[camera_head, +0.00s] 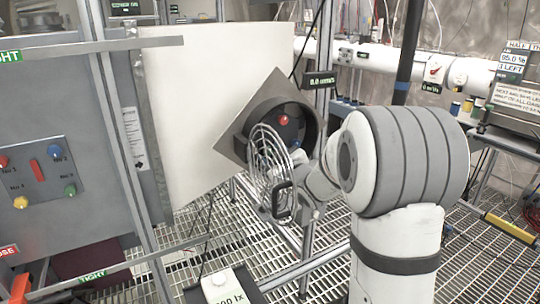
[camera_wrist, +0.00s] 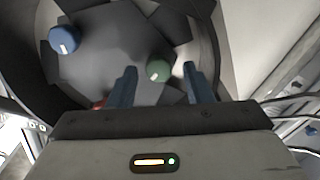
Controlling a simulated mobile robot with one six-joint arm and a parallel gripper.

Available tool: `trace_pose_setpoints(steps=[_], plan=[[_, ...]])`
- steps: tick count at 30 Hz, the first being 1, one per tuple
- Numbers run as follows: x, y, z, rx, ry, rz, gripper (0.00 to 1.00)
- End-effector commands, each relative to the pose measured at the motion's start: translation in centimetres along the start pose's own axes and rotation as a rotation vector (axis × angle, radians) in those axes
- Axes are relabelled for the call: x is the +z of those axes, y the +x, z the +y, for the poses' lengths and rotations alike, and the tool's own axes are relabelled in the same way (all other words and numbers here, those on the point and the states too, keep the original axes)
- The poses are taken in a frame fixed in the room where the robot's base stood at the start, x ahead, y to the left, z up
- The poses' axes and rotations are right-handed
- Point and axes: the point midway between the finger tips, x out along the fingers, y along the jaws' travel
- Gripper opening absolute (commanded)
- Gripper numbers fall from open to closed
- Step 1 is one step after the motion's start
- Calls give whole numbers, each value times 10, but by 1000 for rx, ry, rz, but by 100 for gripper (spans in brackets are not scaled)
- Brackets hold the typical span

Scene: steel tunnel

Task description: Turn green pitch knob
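The green knob (camera_wrist: 158,71), with a white mark on its face, sits in the dark round housing in the wrist view. My gripper (camera_wrist: 160,72) is open, with one blue-grey finger on each side of the knob and a visible gap to each. I cannot tell how deep the fingertips reach.
An open wire guard (camera_head: 270,160) with a black handle (camera_head: 283,200) stands in front of the housing, close to my arm. A grey panel (camera_head: 38,172) with several coloured knobs is at left. A white board (camera_head: 190,110) stands behind. The floor is metal grating (camera_head: 450,265).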

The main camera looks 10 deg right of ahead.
Motion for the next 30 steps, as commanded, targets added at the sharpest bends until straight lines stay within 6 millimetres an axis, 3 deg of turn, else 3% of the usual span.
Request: trace_pose_setpoints(steps=[10, 21, 30], plan=[[0, -6, 1, 2, 0, 0, 48], [0, -65, 1, 3, 0, -1, 48], [0, -80, 0, 1, 0, 1, 48]])
